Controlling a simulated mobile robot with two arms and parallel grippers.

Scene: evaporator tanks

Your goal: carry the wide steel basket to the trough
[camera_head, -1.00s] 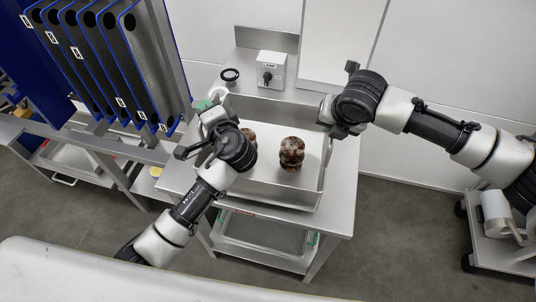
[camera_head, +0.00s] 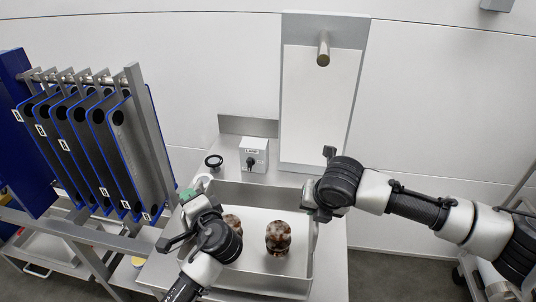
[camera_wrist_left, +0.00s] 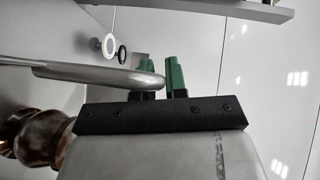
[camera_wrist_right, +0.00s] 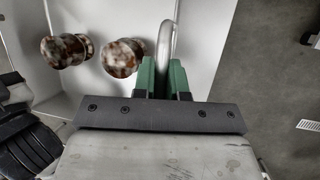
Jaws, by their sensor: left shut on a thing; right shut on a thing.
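The wide steel basket (camera_head: 275,283) is a shallow metal box on a steel table in the head view. Two brown mottled round pieces (camera_head: 279,238) (camera_head: 232,223) stand inside it. My left gripper (camera_head: 190,196) is shut at its left side; in the left wrist view the green fingers (camera_wrist_left: 160,78) close on a rounded metal handle (camera_wrist_left: 95,75). My right gripper (camera_head: 308,196) is shut at its right side; in the right wrist view its green fingers (camera_wrist_right: 163,78) close on a looped handle (camera_wrist_right: 169,35). I cannot tell which thing is the trough.
A control box with a black knob (camera_head: 253,154) and a black ring (camera_head: 213,161) are behind the basket. A white panel with a steel pipe (camera_head: 323,50) is on the wall. A rack of blue-edged dark plates (camera_head: 100,150) stands close on the left.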

